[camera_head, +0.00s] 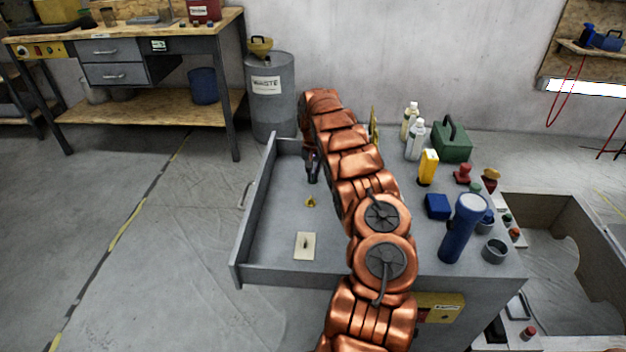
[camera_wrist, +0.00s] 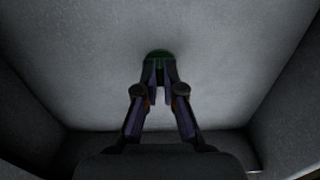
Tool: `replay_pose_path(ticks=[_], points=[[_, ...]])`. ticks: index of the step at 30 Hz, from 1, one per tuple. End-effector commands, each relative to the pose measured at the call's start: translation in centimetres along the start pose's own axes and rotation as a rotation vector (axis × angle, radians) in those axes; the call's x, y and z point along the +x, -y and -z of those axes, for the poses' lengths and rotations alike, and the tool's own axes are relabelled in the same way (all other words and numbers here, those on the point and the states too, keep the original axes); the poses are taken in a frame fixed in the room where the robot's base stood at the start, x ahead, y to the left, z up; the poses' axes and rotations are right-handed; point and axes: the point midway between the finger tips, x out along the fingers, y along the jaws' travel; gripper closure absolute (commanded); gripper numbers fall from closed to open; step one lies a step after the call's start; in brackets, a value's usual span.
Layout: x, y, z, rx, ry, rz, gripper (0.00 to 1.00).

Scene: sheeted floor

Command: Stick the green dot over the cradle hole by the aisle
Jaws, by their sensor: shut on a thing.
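My gripper (camera_head: 312,178) reaches down into the open grey drawer (camera_head: 275,222), near its far end. In the wrist view my gripper (camera_wrist: 160,76) is shut on the green dot (camera_wrist: 159,54), a dark green round shape at the fingertips, close to or on the drawer floor; I cannot tell if they touch. The dot is not visible in the head view. A grey open box (camera_head: 590,215) with curved cutouts stands at the right; I cannot tell whether it is the cradle, and I make out no cradle hole for certain.
A small yellow piece (camera_head: 311,202) and a pale card (camera_head: 305,247) with a dark mark lie in the drawer. Bottles (camera_head: 415,138), a green case (camera_head: 452,142), a blue flashlight (camera_head: 463,228) and a yellow bottle (camera_head: 428,167) crowd the cabinet top. Floor left of the drawer is clear.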

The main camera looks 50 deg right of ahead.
Motion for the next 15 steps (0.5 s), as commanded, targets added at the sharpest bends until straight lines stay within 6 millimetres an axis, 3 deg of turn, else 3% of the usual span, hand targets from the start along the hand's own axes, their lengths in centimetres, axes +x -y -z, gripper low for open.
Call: replay_pose_path(ticks=[15], points=[[-0.69,-0.01,0.02,0.0,-0.001,0.0,1.0]])
